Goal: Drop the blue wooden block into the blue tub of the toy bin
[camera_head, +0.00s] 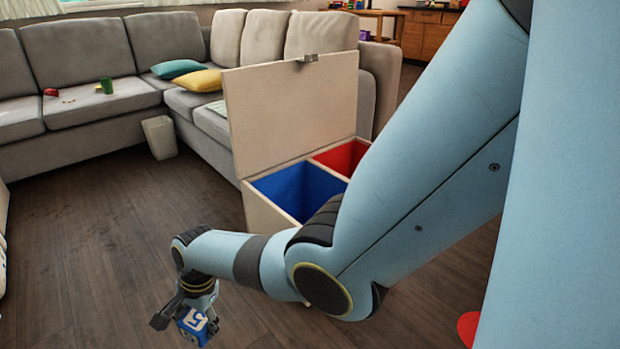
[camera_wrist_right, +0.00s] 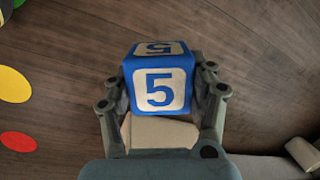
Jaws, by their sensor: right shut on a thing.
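My left gripper is not in view.
A grey sofa (camera_head: 85,60) with cushions runs along the back. A small pale waste bin (camera_head: 160,137) stands before it. The wooden floor (camera_head: 90,250) left of the toy bin is clear. Yellow and red discs (camera_wrist_right: 14,85) show in the right wrist view.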

